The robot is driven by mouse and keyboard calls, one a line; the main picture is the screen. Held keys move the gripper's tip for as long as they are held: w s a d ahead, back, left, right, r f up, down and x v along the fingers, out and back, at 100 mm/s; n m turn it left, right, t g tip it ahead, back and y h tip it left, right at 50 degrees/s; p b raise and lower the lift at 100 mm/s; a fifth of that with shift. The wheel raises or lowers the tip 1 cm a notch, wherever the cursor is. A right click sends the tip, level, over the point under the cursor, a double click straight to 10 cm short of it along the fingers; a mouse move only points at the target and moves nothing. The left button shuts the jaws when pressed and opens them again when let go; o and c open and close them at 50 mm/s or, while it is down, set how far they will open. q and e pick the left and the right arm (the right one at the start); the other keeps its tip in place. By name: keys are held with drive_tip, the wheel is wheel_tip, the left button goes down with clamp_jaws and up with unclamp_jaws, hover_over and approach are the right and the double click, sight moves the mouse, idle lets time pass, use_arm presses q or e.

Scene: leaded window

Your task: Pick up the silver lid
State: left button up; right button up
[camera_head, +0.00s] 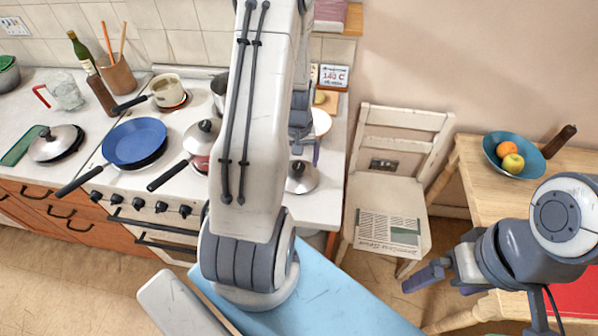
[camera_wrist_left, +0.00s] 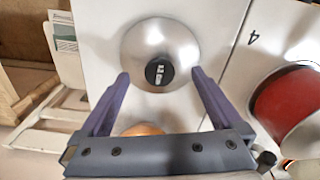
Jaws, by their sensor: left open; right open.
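A silver domed lid (camera_head: 302,178) with a dark knob lies on the white counter right of the stove. In the left wrist view the silver lid (camera_wrist_left: 160,42) is centred ahead, its knob between my fingertips in the picture. My left gripper (camera_wrist_left: 161,74) is open and empty; I cannot tell whether its fingers touch the lid. In the head view my left arm hides most of this gripper. My right gripper (camera_head: 432,275) is open, in front of the chair, far from the lid.
Another lid (camera_head: 57,143) lies on the left counter. A blue pan (camera_head: 135,141) and a lidded pan (camera_head: 202,135) stand on the stove. A chair (camera_head: 385,190) holding a newspaper (camera_head: 388,235) is right of the counter. A blue bowl (camera_head: 532,165) of fruit is on the wooden table.

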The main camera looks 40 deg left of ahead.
use_arm(q)
drive_tip(key=shift+f, duration=1.2)
drive_tip(key=shift+d, duration=0.1)
clamp_jaws()
drive_tip(key=shift+s, duration=0.1)
